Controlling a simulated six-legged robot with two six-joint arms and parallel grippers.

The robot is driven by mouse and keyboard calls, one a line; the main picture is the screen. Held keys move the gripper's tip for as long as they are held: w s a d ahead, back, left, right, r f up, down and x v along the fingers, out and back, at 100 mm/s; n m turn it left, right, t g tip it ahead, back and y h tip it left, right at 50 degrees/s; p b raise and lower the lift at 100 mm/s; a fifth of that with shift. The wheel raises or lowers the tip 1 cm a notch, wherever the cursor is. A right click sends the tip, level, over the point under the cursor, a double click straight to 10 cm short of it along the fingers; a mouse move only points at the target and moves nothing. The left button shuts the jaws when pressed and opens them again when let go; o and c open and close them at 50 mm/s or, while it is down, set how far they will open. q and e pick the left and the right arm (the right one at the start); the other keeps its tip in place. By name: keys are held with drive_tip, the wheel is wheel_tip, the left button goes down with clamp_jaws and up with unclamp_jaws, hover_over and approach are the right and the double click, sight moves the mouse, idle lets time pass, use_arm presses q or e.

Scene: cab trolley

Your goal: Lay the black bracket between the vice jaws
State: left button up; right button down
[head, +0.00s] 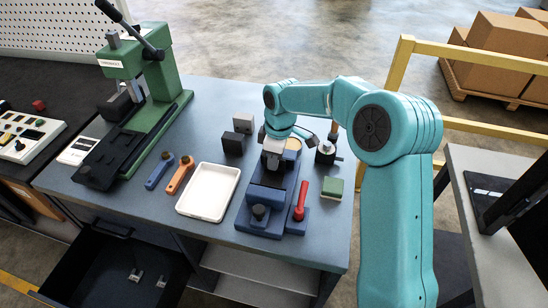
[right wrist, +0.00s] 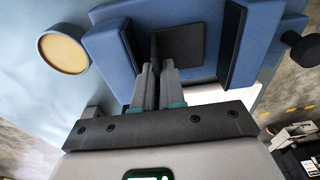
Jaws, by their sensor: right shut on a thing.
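The blue vice (head: 262,193) stands on the bench; its jaws show in the right wrist view as a left jaw (right wrist: 108,52) and a right jaw (right wrist: 237,45), with a gap between. My right gripper (head: 274,150) is over the vice's far end. In the right wrist view my right gripper (right wrist: 156,72) is shut on the black bracket (right wrist: 182,46), a dark angled plate at its fingertips. The bracket appears in the gap between the jaws, nearer the left one; whether it touches the vice bed I cannot tell. In the head view my arm hides it. My left gripper is not in view.
A white tray (head: 195,207), orange tool (head: 180,177) and blue tool (head: 160,172) lie left of the vice. A red-handled tool (head: 300,200) and green block (head: 332,187) are right. Dark blocks (head: 232,144) stand behind. A green press (head: 140,110) is far left.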

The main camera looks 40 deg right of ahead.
drive_tip(key=shift+w, duration=0.1)
drive_tip(key=shift+f, duration=0.1)
idle(0.4)
drive_tip(key=shift+f, duration=0.15)
idle(0.3)
drive_tip(key=c, duration=1.1)
unclamp_jaws()
drive_tip(key=shift+c, duration=0.2)
drive_tip(key=shift+r, duration=0.2)
drive_tip(key=shift+d, duration=0.1)
